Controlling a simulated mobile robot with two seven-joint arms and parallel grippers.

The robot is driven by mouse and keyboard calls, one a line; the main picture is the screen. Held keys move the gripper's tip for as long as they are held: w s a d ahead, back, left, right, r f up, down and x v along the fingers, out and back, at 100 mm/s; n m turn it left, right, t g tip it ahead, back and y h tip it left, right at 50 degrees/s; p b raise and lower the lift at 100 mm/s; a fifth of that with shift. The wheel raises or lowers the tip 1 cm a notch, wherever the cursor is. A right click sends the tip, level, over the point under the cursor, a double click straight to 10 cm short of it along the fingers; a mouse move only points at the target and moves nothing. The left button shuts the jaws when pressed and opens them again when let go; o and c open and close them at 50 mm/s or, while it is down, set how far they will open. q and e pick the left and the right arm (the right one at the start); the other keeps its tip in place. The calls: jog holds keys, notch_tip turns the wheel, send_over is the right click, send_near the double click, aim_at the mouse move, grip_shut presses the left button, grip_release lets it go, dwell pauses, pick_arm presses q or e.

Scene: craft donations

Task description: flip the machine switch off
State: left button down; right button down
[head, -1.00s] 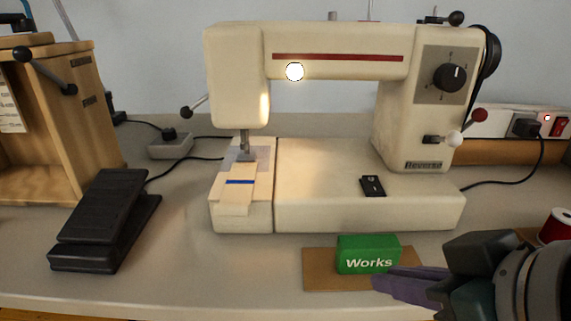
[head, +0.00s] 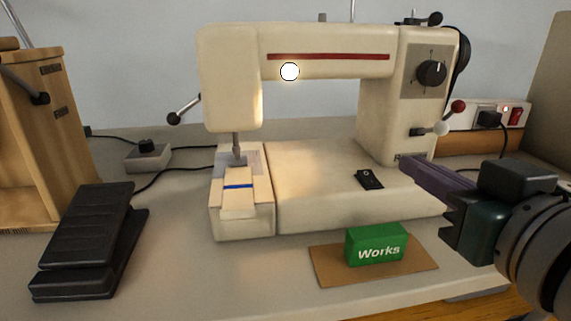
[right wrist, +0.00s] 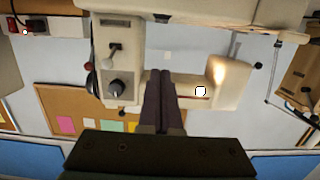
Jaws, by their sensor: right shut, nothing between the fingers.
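The cream sewing machine (head: 320,185) stands on the table, and it shows upside down in the right wrist view (right wrist: 115,60). A small black rocker switch (head: 369,179) lies on its base, right of centre; I cannot tell its position. A small dark shape, probably this switch (right wrist: 161,18), shows near the top of the right wrist view. My right gripper (head: 410,168) is shut and empty, its purple fingers in front of the machine's column, right of the switch and apart from it. The fingers also show in the right wrist view (right wrist: 160,80). My left gripper is out of view.
A green "Works" box (head: 376,245) sits on a brown board (head: 330,268) in front of the machine. A black foot pedal (head: 90,235) is at left. A power strip with a red switch (head: 516,116) is at the back right. Levers (head: 441,128) stick out from the column.

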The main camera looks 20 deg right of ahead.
jog(key=b, duration=0.2)
send_over(372, 184)
jog(key=shift+s+f, duration=0.15)
jog(key=shift+f, duration=0.45)
notch_tip(372, 184, down, 3)
jog(key=shift+r+b, duration=0.15)
jog(key=shift+b, duration=0.55)
jog(key=shift+w+f, duration=0.2)
jog(key=shift+f, duration=0.4)
